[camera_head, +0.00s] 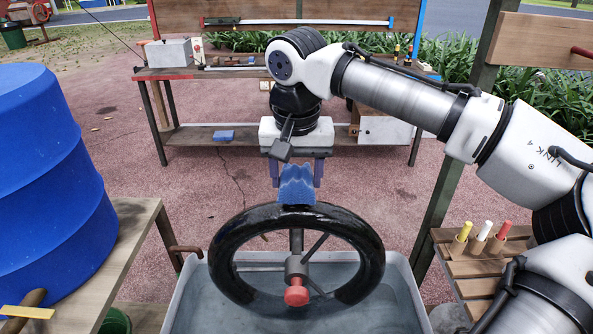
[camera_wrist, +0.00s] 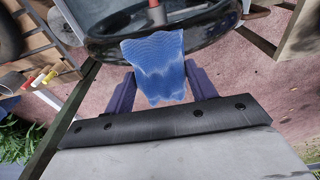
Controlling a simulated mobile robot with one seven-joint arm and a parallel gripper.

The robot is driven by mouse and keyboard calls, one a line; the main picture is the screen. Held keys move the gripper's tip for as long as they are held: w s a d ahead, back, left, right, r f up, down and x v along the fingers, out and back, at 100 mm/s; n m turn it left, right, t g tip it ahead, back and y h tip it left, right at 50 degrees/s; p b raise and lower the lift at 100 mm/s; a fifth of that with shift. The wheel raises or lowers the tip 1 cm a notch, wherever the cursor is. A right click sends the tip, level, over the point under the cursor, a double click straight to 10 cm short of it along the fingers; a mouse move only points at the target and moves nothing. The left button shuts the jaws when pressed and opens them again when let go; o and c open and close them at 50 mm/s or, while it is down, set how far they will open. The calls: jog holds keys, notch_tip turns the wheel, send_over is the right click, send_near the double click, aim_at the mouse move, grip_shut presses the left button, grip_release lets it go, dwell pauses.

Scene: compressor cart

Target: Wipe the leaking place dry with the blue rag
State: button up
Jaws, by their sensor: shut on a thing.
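My gripper (camera_head: 297,180), with purple fingers, is shut on the blue rag (camera_head: 296,187), which is bunched between them. In the wrist view the rag (camera_wrist: 155,68) spreads out beyond the fingers. A black tube (camera_head: 229,240) stands upright as a ring on a spoked mount with a red knob (camera_head: 296,296). The rag is at the top of the ring and overlaps it in both views; I cannot tell how firmly it touches. The tube also shows in the wrist view (camera_wrist: 215,40). I see no leak mark; the rag hides part of the tube's top.
A grey tub of water (camera_head: 408,290) lies under the tube. A blue barrel (camera_head: 50,180) and a wooden table (camera_head: 125,250) stand left. A slatted shelf (camera_head: 475,288) with coloured sticks is right. A workbench (camera_head: 180,75) stands behind my gripper.

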aim_at(297, 195)
jog(key=shift+f+b, duration=0.5)
jog(key=shift+f, duration=0.45)
jog(key=shift+f+b, duration=0.35)
jog(key=shift+f, duration=0.4)
jog(key=shift+s, duration=0.1)
jog(key=shift+s+r, duration=0.1)
jog(key=shift+s, duration=0.2)
jog(key=shift+s+p, duration=0.35)
jog(key=shift+s, duration=0.2)
jog(key=shift+w, duration=0.1)
jog(key=shift+w+f, duration=0.2)
jog(key=shift+w, duration=0.15)
jog(key=shift+p, duration=0.35)
